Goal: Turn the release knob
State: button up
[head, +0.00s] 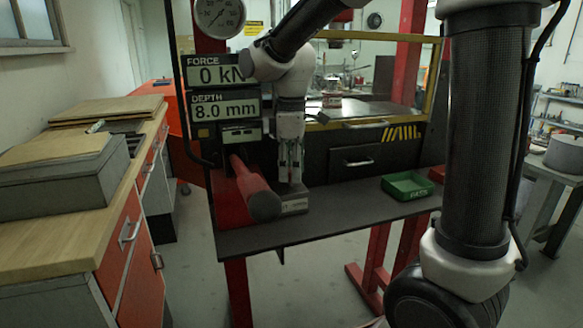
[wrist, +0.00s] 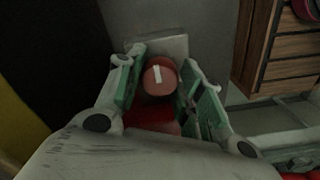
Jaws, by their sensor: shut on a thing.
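The release knob (wrist: 159,76) is a round red cap with a white mark, seen end-on in the wrist view. My gripper (wrist: 163,82) has its green-padded fingers on both sides of the knob and is shut on it. In the head view my gripper (head: 290,172) points down at the left part of the dark bench, just behind a thick red bar with a grey end (head: 263,205). The knob cannot be made out in the head view. A grey block (head: 294,200) sits below the fingers.
Displays read FORCE 0 kN (head: 215,75) and DEPTH 8.0 mm (head: 226,110), with a round gauge (head: 219,14) above. A green parts tray (head: 408,186) is on the bench (head: 335,220) to the right. A wooden-topped cabinet (head: 60,240) stands at the left.

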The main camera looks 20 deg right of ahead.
jog(key=o, duration=1)
jog(key=shift+r, duration=0.1)
notch_tip(320, 180, up, 12)
jog(key=s+d+f+m+t, duration=0.2)
jog(key=s+d+f+m, duration=0.2)
jog(key=s, duration=0.5)
jog(key=s+d+f+m+t, duration=0.2)
jog(key=s+d+f+m, duration=0.2)
jog(key=s+d+m, duration=0.4)
jog(key=s+d, duration=0.2)
jog(key=d, duration=0.1)
jog(key=shift+s+f+m, duration=0.15)
jog(key=shift+f+m, duration=0.05)
jog(key=shift+m, duration=0.2)
